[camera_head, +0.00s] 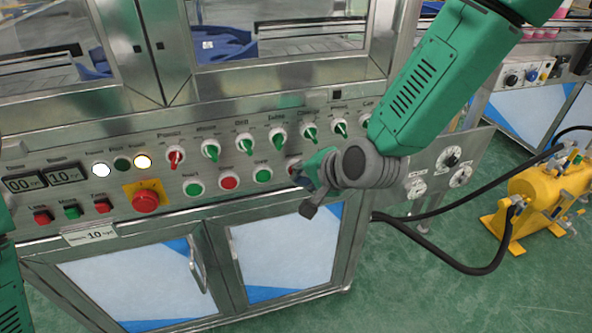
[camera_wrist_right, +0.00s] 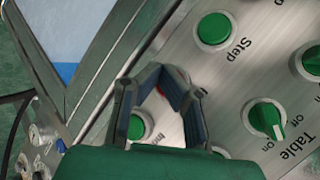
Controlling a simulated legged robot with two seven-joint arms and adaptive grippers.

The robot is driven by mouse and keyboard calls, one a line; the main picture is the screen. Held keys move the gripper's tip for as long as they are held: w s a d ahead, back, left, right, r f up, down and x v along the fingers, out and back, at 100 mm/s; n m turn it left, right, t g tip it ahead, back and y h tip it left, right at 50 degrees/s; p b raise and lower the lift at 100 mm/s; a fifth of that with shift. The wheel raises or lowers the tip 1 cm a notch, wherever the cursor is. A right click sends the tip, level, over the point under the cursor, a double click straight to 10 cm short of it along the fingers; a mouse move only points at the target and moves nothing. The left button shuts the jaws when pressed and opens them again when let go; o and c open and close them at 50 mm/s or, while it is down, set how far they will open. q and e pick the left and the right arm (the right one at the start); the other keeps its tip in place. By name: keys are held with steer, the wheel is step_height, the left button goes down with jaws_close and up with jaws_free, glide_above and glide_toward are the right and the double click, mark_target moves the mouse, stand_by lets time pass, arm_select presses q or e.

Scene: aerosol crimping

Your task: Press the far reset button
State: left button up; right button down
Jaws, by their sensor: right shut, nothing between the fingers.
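The metal control panel (camera_head: 120,188) carries a row of knobs above a row of round red and green buttons. I cannot read a reset label on any button. My right gripper (camera_head: 306,188) is in front of the right part of the lower button row, its fingers shut and empty. In the right wrist view the gripper (camera_wrist_right: 166,78) lies over the panel, partly covering a red button (camera_wrist_right: 161,91). A green button (camera_wrist_right: 137,127) shows behind its fingers, and the green Step button (camera_wrist_right: 214,29) lies beyond. I cannot tell whether the fingertips touch the panel. My left gripper is out of view.
A red mushroom button (camera_head: 145,200) on a yellow plate sits at the panel's left. Green knobs (camera_head: 279,133) stick out above the buttons. Cabinet doors (camera_head: 285,250) lie below. A yellow machine (camera_head: 540,200) with black hoses stands on the green floor at right.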

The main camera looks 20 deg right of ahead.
steer(key=shift+w, duration=0.25)
steer(key=shift+s, duration=0.2)
stand_by(0.4)
steer(key=shift+s+p, duration=0.3)
steer(key=shift+s, duration=0.3)
steer(key=s, duration=0.5)
steer(key=shift+d, duration=0.1)
stand_by(0.5)
